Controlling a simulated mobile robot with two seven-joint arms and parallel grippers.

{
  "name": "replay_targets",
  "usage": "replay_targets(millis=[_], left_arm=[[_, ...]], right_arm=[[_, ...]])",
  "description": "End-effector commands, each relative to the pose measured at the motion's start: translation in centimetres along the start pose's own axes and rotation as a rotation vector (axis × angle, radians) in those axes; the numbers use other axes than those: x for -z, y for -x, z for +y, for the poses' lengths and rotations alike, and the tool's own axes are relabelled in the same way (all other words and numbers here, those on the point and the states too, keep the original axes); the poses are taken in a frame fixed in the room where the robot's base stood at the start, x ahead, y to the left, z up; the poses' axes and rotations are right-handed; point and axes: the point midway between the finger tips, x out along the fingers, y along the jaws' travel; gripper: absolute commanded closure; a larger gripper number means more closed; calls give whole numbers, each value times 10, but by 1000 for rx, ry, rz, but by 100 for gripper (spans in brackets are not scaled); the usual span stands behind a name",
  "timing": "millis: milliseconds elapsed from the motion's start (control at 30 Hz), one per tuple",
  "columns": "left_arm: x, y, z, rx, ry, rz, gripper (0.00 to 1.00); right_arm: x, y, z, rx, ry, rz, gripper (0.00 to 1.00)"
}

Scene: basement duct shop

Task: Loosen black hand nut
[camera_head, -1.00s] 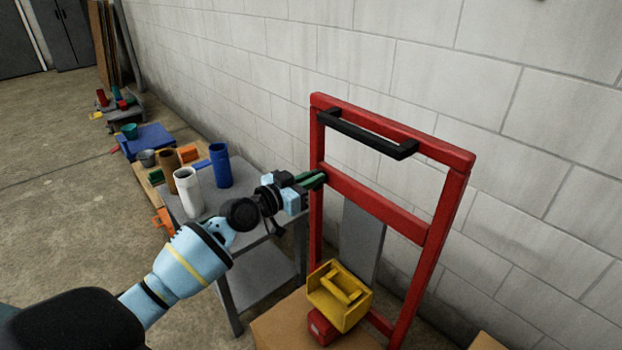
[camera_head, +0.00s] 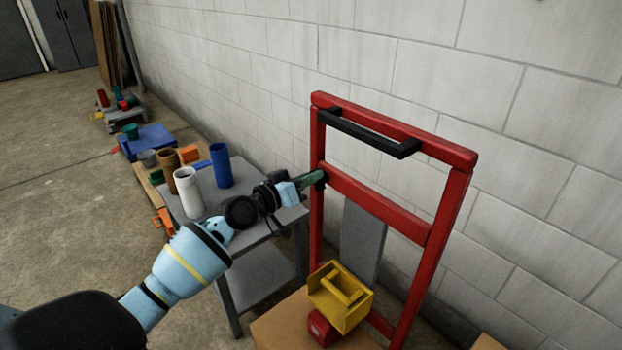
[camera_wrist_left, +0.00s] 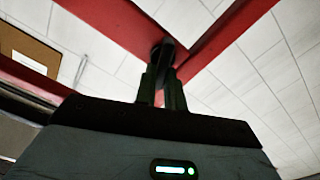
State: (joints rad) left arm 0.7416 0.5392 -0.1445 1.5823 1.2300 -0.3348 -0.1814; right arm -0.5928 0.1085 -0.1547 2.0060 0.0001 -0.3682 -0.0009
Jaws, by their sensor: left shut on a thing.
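A red upright frame (camera_head: 440,225) with a black bar handle (camera_head: 365,135) stands against the wall. The small black hand nut (camera_head: 321,180) sits where its middle crossbar meets the left post. It shows in the left wrist view (camera_wrist_left: 163,50) as a dark knob at the joint of the red bars. My left gripper (camera_head: 315,180) reaches it from the left, its green fingers shut on the nut; the fingers (camera_wrist_left: 161,78) also show in the left wrist view. The fingers partly hide the nut. My right gripper is not in view.
A grey table (camera_head: 262,228) stands left of the frame, with a white cylinder (camera_head: 188,192) and a blue cylinder (camera_head: 221,166) behind my arm. A yellow box (camera_head: 338,302) and a red block (camera_head: 321,328) sit low by the frame. The block wall is close behind.

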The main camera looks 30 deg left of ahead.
Motion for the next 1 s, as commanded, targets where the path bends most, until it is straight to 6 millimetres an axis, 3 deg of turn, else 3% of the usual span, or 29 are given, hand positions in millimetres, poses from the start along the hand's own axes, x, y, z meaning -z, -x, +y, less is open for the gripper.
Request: replay_targets(millis=[1000], left_arm=[[-5, 0, -10, -1, 934, 1, 100]], right_arm=[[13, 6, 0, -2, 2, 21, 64]])
